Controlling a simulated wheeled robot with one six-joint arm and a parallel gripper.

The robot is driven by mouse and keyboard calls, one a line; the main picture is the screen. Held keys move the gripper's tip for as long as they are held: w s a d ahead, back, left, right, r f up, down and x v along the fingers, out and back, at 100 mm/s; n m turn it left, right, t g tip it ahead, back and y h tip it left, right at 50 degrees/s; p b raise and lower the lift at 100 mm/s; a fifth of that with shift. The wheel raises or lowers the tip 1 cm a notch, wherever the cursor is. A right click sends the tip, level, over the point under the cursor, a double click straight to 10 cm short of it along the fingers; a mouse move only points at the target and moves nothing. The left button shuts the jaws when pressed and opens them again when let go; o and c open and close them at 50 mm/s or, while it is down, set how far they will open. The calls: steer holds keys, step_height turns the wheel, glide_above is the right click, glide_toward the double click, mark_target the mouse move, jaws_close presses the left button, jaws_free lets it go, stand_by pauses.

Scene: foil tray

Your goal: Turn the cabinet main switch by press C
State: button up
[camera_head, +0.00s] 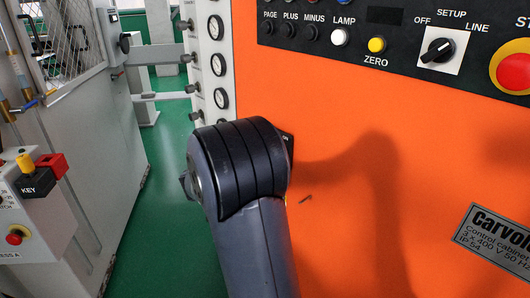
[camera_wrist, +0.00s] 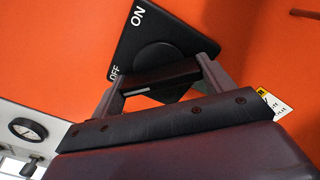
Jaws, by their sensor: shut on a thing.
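The main switch is a black square plate (camera_wrist: 180,32) on the orange cabinet (camera_head: 330,220), marked ON and OFF, seen tilted in the wrist view. A round hub (camera_wrist: 155,56) sits on it with a black handle (camera_wrist: 160,77) in front. My gripper (camera_wrist: 161,86) has one grey finger at each end of the handle and is shut on it. The handle lies nearer the OFF mark in the picture. In the head view my dark arm hides the gripper and nearly all of the switch; only a sliver of the plate (camera_head: 289,143) shows.
Above is a black control panel (camera_head: 340,12) with buttons, a selector knob (camera_head: 437,50) and a red emergency button (camera_head: 515,70). Gauges (camera_head: 217,64) line the cabinet's left side. A grey machine (camera_head: 90,130) with a key box (camera_head: 38,183) stands left, across green floor (camera_head: 165,180).

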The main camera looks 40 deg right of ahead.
steer(key=o, duration=1)
steer(key=a, duration=1)
steer(key=shift+s+a, duration=0.15)
steer(key=shift+a, duration=0.25)
steer(key=d, duration=1.1)
steer(key=shift+w+a, duration=0.1)
steer(key=shift+w, duration=0.1)
steer(key=shift+a, duration=0.1)
